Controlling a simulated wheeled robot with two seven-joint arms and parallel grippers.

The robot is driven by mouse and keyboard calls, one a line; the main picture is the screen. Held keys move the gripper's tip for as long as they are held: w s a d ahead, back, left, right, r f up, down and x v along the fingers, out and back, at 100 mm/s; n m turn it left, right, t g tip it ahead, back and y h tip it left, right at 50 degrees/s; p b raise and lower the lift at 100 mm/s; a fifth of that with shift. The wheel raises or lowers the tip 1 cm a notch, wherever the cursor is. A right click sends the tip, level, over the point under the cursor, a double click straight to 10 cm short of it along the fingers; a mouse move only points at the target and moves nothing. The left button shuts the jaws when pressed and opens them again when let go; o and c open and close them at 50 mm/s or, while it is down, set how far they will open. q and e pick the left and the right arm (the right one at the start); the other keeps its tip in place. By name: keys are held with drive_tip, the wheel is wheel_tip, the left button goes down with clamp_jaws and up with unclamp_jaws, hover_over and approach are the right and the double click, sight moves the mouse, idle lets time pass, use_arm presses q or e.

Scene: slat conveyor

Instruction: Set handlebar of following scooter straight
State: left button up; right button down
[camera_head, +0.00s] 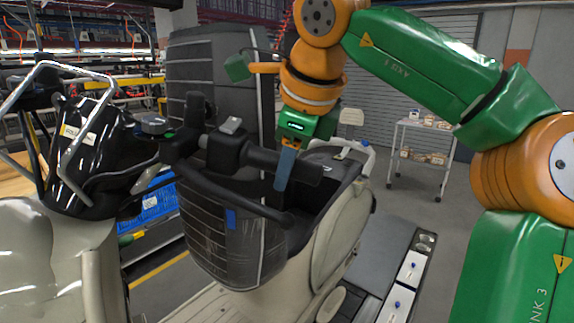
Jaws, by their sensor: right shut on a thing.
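The scooter in front of me has a black handlebar (238,153) with dark grips and a brake lever. It sits turned at an angle above the wrapped front of a beige scooter (345,232). My right gripper (286,165) comes down from above on the green and orange arm. It is shut on the handlebar near its right grip. The fingers partly hide the bar there. My left gripper is not in view.
A white trolley (420,150) with parts stands at the back right. Grey floor (455,215) is open at the right.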

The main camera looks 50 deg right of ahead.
drive_tip(key=shift+s+a+r+m+g+h, duration=0.1)
drive_tip(key=shift+s+a+r+m, duration=0.15)
drive_tip(key=shift+a, duration=0.25)
drive_tip(key=shift+s+a+r+m+g+h, duration=0.1)
drive_tip(key=shift+s+a+r+m, duration=0.05)
drive_tip(key=shift+s+a+r, duration=0.3)
drive_tip(key=shift+s+a+r+m+g+h, duration=0.1)
drive_tip(key=shift+s+a+r+m, duration=0.15)
drive_tip(key=shift+a, duration=0.25)
